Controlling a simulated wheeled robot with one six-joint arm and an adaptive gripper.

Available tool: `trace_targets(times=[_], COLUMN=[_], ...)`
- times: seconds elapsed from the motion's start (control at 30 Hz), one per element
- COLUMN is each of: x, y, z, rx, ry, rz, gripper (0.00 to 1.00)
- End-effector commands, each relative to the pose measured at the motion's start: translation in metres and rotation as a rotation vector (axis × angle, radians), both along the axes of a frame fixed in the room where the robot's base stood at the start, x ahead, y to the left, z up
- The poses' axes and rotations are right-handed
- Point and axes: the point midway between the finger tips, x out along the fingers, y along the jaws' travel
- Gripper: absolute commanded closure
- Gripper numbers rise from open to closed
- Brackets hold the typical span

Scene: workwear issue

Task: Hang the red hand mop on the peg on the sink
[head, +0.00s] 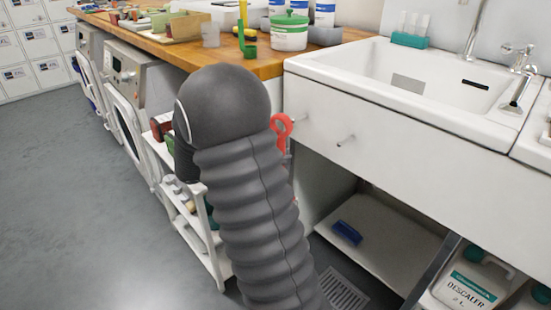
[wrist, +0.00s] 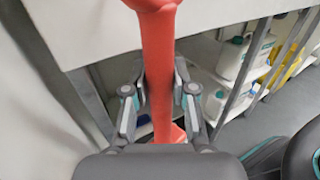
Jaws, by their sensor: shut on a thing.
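The red hand mop shows in the head view as a red hanging loop (head: 281,138) just right of my arm, close to the sink's front. In the wrist view its red handle (wrist: 158,40) runs upright between the fingers of my gripper (wrist: 158,88), which is shut on it. My arm hides the gripper and most of the mop in the head view. The white sink (head: 400,115) has a small peg (head: 346,140) on its front face. Another small peg (head: 297,119) seems to stick out beside the loop. I cannot tell whether the loop touches it.
A wooden counter (head: 160,48) with tubs and tools runs left of the sink, above white washing machines (head: 128,125). A white trolley (head: 205,245) stands behind my arm. Below the sink are a shelf with a blue brush (head: 347,232) and a descaler canister (head: 470,287).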

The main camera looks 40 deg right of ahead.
Motion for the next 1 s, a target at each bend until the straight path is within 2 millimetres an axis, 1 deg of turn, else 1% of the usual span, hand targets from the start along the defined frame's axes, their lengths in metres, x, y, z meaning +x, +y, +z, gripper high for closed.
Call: trace_targets(times=[1.0], x=[0.004], y=[-0.051], z=[-0.005], rx=[-0.001], ry=[0.000], rz=[-0.001], gripper=[1.00])
